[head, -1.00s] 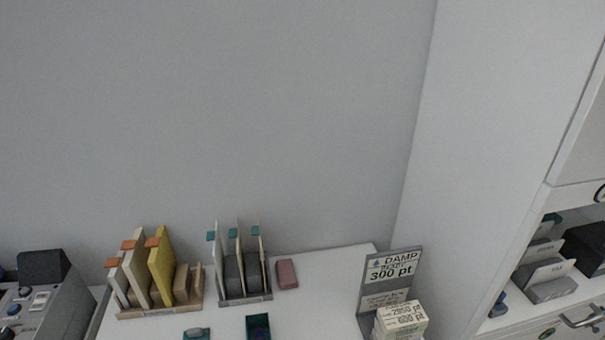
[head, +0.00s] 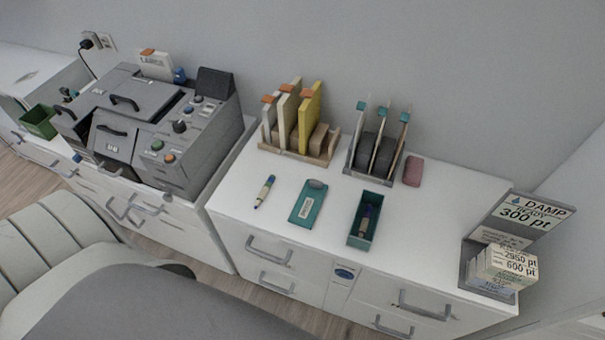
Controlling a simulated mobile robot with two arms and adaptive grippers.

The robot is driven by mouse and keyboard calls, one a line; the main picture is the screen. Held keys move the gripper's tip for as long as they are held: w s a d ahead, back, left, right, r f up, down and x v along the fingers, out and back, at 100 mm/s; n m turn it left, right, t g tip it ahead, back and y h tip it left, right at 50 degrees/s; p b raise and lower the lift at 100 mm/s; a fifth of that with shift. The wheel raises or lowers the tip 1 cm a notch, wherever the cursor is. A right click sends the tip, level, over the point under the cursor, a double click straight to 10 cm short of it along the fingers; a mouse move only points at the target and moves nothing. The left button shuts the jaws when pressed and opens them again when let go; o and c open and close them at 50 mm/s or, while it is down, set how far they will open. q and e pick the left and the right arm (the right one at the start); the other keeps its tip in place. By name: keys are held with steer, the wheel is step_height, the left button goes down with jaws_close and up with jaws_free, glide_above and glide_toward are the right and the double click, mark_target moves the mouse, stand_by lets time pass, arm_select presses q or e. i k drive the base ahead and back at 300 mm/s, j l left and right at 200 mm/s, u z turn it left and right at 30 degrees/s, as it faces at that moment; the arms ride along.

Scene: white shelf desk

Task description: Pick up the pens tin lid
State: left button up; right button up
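A flat teal lid (head: 308,204) with a pale label and a grey knob at its far end lies on the white desk top (head: 420,240). I take it for the pens tin lid. To its right stands an open teal tin (head: 371,219) with a dark pen-like item inside. A pen (head: 265,191) with a blue end lies on the desk left of the lid. Neither of my grippers shows in the head view.
A wooden rack with yellow and white folders (head: 297,131) and a grey rack (head: 376,148) stand behind, beside a pink block (head: 413,171). A grey machine (head: 150,125) is at left, a card holder (head: 502,262) at right. A chair (head: 110,290) stands in front.

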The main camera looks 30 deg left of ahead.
mark_target(305, 210)
steer(key=k+u, duration=0.1)
steer(key=u, duration=0.75)
